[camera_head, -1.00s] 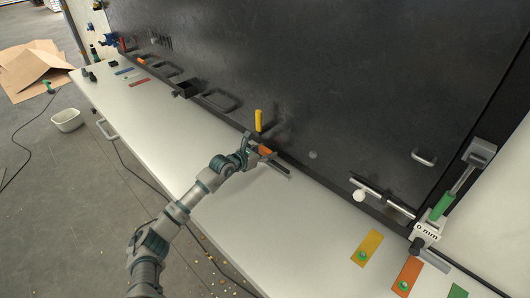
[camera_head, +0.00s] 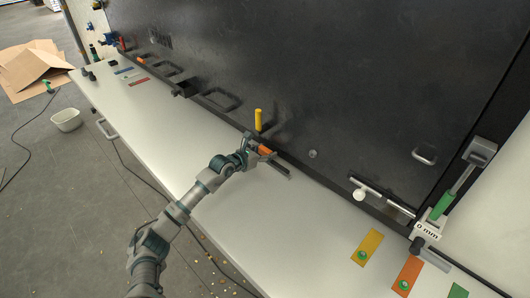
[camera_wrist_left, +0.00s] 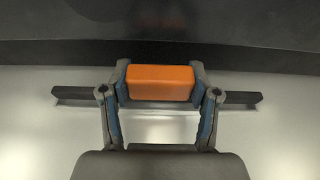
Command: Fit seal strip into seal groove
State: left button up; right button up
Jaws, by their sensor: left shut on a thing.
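My left gripper (camera_head: 254,151) is shut on an orange block (camera_wrist_left: 160,83), one finger at each end of it in the left wrist view. The block also shows in the head view at the gripper's tip (camera_head: 265,150). A dark seal strip (camera_wrist_left: 76,92) runs left to right under the block and sticks out past both fingers. Its right end (camera_head: 280,169) shows in the head view, just above or on the white tabletop. I cannot tell whether the strip touches the surface. The seal groove cannot be made out clearly. My right gripper is not in view.
A tall dark panel (camera_head: 330,80) stands along the back of the white table (camera_head: 180,135). A yellow handle (camera_head: 258,120) rises just behind the gripper. A white knob (camera_head: 359,195), coloured plates (camera_head: 367,247) and a green-handled clamp (camera_head: 442,205) are to the right. The table left of the gripper is mostly clear.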

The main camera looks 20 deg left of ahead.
pick_arm(q)
jog(key=shift+f+b, duration=0.6)
jog(key=shift+f, duration=0.4)
jog(key=o, duration=1.2)
jog(key=shift+o, duration=0.2)
jog(key=v, duration=1)
jog(key=shift+s+a, duration=0.25)
jog(key=shift+s, duration=0.05)
jog(key=shift+s+a+r, duration=0.2)
jog(key=shift+s, duration=0.35)
jog(key=shift+d, duration=0.1)
